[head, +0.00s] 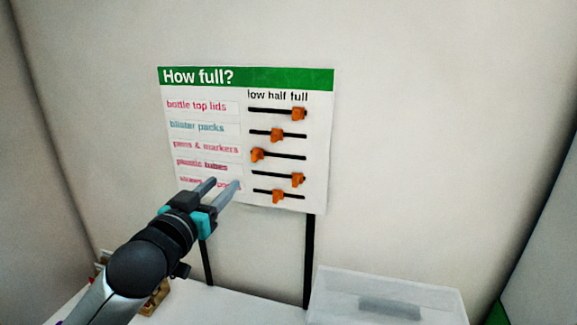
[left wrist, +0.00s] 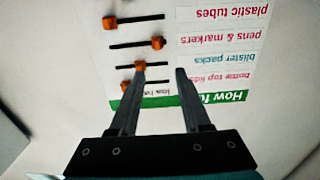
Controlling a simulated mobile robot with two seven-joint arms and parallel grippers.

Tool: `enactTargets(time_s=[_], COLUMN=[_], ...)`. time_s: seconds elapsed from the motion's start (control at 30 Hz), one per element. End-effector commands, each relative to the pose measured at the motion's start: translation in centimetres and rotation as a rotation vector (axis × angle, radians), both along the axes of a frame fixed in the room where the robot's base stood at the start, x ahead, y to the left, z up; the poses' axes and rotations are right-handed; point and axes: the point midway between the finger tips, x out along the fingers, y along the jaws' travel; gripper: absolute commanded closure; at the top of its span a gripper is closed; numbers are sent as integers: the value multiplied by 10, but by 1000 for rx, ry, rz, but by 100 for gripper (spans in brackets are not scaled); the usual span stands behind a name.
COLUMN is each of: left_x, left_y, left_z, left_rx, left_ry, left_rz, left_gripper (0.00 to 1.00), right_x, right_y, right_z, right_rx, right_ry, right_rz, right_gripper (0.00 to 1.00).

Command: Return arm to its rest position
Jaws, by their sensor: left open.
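My left gripper (head: 226,186) is open and empty in the head view, in front of the lower left part of the "How full?" board (head: 243,150). Its fingers overlap the lowest label in the picture. In the left wrist view the two fingers (left wrist: 160,72) stand apart with the board (left wrist: 220,45) beyond them, upside down. One fingertip overlaps an orange slider (left wrist: 140,66) there; I cannot tell whether they touch. My left arm (head: 140,265) reaches in from the lower left. My right gripper does not show.
The board carries several orange sliders (head: 298,114) on black tracks and stands on two black posts (head: 308,260). A clear plastic bin (head: 385,290) is at the lower right on the white surface (head: 235,305). A brown item (head: 157,298) is partly hidden behind my arm.

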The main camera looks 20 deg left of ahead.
Motion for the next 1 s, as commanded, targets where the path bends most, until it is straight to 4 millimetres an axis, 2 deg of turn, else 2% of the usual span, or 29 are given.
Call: enactTargets(time_s=[0.07, 0.17, 0.27, 0.37, 0.4, 0.53, 0.6, 0.7, 0.9, 1.0], left_x=[0, -4, -17, -45, -61, -119, -149, -191, -270, -259], left_y=[0, -4, -14, -31, -40, -69, -84, -104, -141, -138], left_z=[-1, -17, -60, -121, -146, -212, -236, -262, -292, -330], left_rx=[0, -1, 4, 18, 27, 54, 66, 79, 91, 98], left_ry=[3, 48, 174, 373, 462, 734, 857, 1015, 1283, 1281], left_rz=[0, 6, 21, 30, 28, -1, -28, -74, -186, -178], left_gripper=[52, 52, 52, 52, 52, 52, 52, 52, 52, 52], right_x=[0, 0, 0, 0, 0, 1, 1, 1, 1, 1], right_y=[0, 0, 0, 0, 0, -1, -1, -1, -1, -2], right_z=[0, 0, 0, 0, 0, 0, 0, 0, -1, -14], right_rx=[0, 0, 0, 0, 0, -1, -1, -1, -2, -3], right_ry=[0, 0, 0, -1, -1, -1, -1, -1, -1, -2], right_rz=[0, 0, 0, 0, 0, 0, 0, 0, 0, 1], right_gripper=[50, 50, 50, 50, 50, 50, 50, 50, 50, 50])
